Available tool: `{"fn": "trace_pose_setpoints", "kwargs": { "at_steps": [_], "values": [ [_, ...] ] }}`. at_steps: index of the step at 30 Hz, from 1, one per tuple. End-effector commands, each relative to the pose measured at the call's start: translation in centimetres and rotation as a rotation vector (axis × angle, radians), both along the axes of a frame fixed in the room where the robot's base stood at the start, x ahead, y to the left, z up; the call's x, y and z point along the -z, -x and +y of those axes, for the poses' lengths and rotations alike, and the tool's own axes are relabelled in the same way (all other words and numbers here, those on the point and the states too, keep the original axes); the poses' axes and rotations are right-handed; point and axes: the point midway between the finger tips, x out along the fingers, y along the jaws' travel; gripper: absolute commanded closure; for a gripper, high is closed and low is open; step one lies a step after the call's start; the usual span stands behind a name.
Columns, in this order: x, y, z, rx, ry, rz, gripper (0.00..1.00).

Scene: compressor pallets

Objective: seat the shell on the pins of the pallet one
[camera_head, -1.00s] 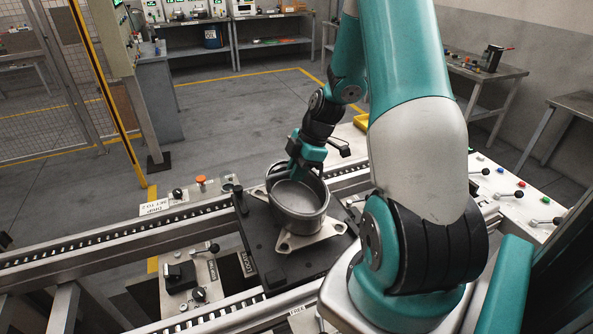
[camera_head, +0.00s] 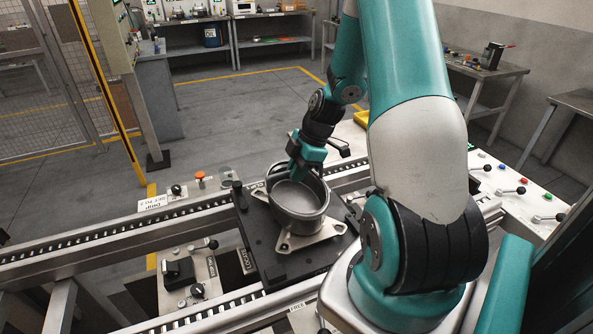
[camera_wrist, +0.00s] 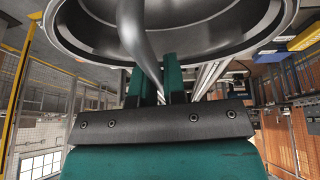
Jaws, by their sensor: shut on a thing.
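The shell (camera_head: 299,203) is a grey open-topped metal cup with flat feet spread at its base. It stands about upright over the dark pallet (camera_head: 257,238); from here I cannot tell whether its feet rest on the pallet or on the pins, which are hidden.
The pallet sits across two conveyor rails (camera_head: 110,238). A control box with an orange button (camera_head: 199,176) stands at the rear rail. A panel with small levers (camera_head: 515,192) lies at right. A yellow post (camera_head: 112,100) rises at left.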

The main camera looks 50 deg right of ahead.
Motion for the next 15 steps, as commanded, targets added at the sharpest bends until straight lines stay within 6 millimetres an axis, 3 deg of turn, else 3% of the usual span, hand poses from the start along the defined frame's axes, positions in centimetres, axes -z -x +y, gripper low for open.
{"fn": "trace_pose_setpoints", "kwargs": {
  "at_steps": [15],
  "values": [
    [0.96, -0.11, -0.03, 0.000, 0.001, -0.004, 1.00]
  ]
}}
